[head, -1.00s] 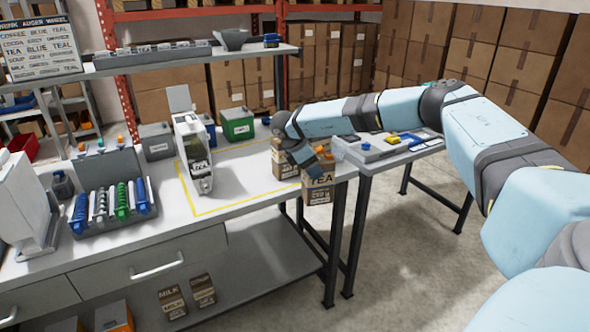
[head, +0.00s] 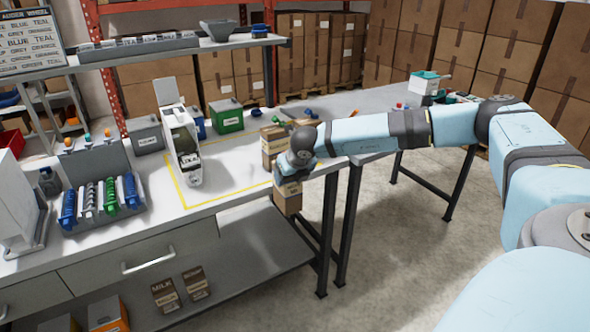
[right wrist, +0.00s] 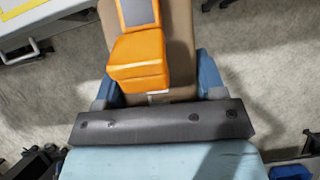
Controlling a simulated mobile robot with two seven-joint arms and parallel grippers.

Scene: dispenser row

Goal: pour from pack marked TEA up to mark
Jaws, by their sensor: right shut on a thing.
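My right gripper (head: 290,174) is shut on a brown pack (head: 289,200) at the table's front right corner. In the right wrist view the pack (right wrist: 181,60) sits between my blue fingers (right wrist: 160,88), with an orange block-shaped part (right wrist: 138,65) against its face. The pack's lettering is mostly hidden now; it read TEA a second ago. A white canister (head: 182,140) with a raised lid, a dark window and a label that seems to read TEA stands inside a yellow outline on the table. Its fill mark is too small to make out. My left gripper is out of view.
Another brown pack (head: 271,142) stands just behind my gripper. A green bin (head: 226,116) and a grey bin (head: 146,138) stand behind the canister. A rack of coloured augers (head: 102,198) is at left. The outlined table area right of the canister is clear.

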